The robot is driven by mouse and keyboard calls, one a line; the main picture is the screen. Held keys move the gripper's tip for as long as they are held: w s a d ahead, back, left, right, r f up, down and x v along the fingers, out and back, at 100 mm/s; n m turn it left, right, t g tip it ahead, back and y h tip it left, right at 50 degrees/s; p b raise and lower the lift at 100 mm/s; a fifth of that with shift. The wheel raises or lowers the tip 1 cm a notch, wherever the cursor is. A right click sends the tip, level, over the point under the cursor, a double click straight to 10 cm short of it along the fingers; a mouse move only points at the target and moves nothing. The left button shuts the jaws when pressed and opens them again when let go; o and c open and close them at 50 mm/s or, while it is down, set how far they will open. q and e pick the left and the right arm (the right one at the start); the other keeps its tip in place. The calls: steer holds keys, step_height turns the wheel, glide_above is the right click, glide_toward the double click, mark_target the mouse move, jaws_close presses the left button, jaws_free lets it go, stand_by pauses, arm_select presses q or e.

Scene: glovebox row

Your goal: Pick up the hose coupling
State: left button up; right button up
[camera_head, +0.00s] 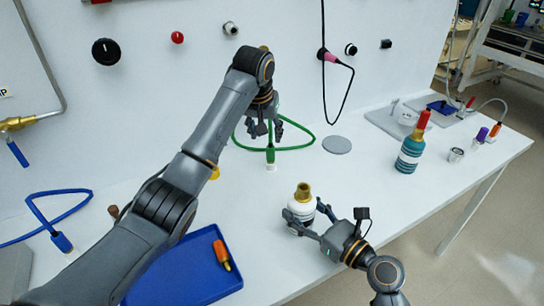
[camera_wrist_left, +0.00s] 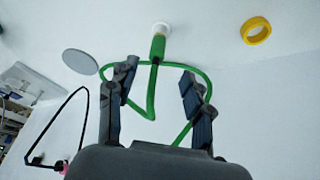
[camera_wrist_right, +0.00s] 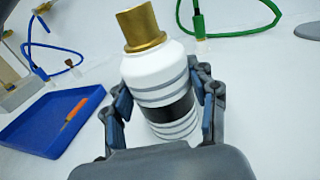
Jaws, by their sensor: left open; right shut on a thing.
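A green hose coupling (camera_head: 270,155) with a white end sits on the white worktop, joined to a green hose (camera_head: 300,145) looped behind it. In the left wrist view the coupling (camera_wrist_left: 157,46) shows beyond the fingertips, near the middle of the gap. My left gripper (camera_head: 264,130) is open and empty above and behind it in the head view; the hose loop shows between and around its fingers. My right gripper (camera_head: 306,220) is shut on a white bottle with a brass top (camera_head: 303,193), near the front edge. The bottle (camera_wrist_right: 160,80) looks tilted in the right wrist view.
A blue tray (camera_head: 180,270) holds an orange-handled tool (camera_head: 222,254). A blue hose (camera_head: 45,212) lies at left. A yellow ring (camera_wrist_left: 256,30) and grey disc (camera_head: 337,145) are near the coupling. A teal bottle (camera_head: 411,150) stands at right. The wall (camera_head: 150,90) is behind.

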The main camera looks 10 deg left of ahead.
mark_target(271, 149)
arm_select(q)
steer(key=f+n, duration=0.1)
steer(key=w+f+n, duration=0.1)
steer(key=f, duration=0.1)
steer(key=w+f+n+y, duration=0.1)
steer(key=f, duration=0.1)
steer(key=shift+d, duration=0.25)
steer(key=shift+d+x, duration=0.1)
steer(key=shift+x, duration=1.3)
steer(key=shift+d+x, duration=0.15)
steer(key=shift+x, duration=1.3)
steer(key=shift+w+r, duration=0.1)
steer(key=shift+w, duration=0.1)
jaws_close()
